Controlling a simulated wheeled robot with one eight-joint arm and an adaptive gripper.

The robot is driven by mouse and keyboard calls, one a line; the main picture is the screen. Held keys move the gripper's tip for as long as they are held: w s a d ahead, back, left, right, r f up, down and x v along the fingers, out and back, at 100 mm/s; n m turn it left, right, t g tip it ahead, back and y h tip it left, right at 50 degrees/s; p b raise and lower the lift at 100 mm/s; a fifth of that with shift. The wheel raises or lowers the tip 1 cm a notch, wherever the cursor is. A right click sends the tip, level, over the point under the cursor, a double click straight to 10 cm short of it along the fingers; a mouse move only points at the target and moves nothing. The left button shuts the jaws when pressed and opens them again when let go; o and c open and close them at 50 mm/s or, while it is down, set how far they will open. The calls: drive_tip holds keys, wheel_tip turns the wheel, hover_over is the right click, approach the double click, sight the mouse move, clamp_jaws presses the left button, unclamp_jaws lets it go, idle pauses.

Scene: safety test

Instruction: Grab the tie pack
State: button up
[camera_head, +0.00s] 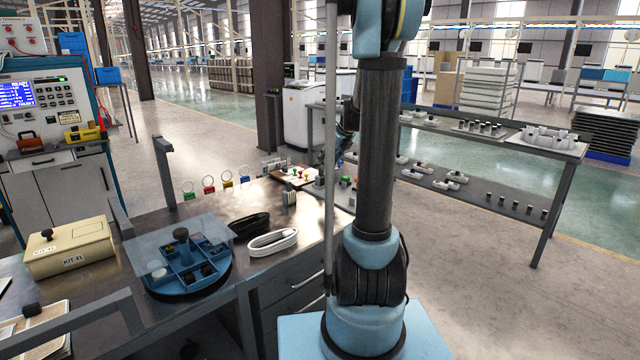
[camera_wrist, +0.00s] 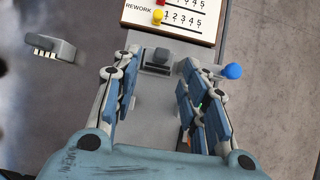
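My gripper (camera_wrist: 157,82) is open in the wrist view, its two blue-and-grey fingers spread apart. A small grey block with a dark top (camera_wrist: 157,62) shows between and just beyond the fingertips; I cannot tell if it is the tie pack. Another grey piece with pale teeth (camera_wrist: 50,48) lies to the left. In the head view, my arm hides the gripper's end. A grey upright piece (camera_head: 289,198) stands on the bench; a black coiled bundle (camera_head: 249,225) and a white one (camera_head: 273,240) lie nearer. None is clearly labelled as the tie pack.
A REWORK board (camera_wrist: 170,16) with coloured pegs lies beyond the fingers; a blue knob (camera_wrist: 232,71) is close to the right finger. On the bench (camera_head: 205,206) are a blue round tray (camera_head: 185,285) and a KIT 41 box (camera_head: 70,247). Coloured ring tags stand at the back edge.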

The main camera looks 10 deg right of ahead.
sight(323, 176)
drive_tip(key=shift+x, duration=2.7)
drive_tip(key=shift+w+r, duration=0.1)
clamp_jaws()
